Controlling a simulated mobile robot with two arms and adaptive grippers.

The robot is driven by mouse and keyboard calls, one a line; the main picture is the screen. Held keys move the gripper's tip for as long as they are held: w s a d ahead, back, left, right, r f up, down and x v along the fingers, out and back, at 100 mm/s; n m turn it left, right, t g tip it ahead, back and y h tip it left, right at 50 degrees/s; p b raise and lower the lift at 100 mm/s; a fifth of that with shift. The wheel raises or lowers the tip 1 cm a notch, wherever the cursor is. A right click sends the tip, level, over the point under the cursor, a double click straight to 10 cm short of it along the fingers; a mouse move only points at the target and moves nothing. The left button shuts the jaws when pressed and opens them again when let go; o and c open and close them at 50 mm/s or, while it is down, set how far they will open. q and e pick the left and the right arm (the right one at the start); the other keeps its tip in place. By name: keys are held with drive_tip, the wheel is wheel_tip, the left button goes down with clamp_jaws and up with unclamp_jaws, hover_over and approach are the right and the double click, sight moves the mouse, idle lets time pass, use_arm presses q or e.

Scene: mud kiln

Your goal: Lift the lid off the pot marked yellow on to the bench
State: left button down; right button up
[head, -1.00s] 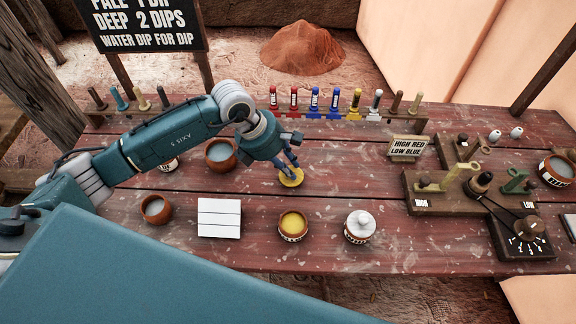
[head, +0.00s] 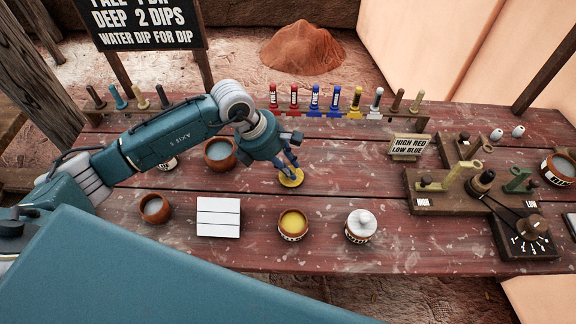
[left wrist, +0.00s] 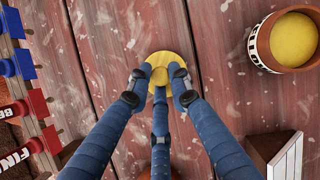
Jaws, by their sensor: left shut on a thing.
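The yellow lid (head: 291,178) is at the middle of the bench (head: 330,195), behind the open pot. My left gripper (head: 287,167) is shut on the lid, with its fingers around the knob. In the left wrist view the fingers (left wrist: 160,92) close around the knob of the yellow lid (left wrist: 178,61). The lid is at or very near the bench top; I cannot tell if it touches. The pot with yellow inside (head: 292,225) stands open in front of the lid, and it also shows in the left wrist view (left wrist: 262,45). My right gripper does not show.
A white-lidded pot (head: 360,226) stands right of the yellow pot. A white slatted block (head: 218,217) and small brown bowls (head: 156,209) are at left. A rack of coloured tubes (head: 335,100) runs along the back. A wooden lever device (head: 440,195) is at right.

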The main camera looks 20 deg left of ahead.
use_arm(q)
drive_tip(key=shift+f+b, duration=0.2)
drive_tip(key=shift+b, duration=0.2)
idle(0.3)
drive_tip(key=c, duration=1)
unclamp_jaws()
drive_tip(key=shift+r+p, duration=2.05)
drive_tip(key=shift+r, duration=1.75)
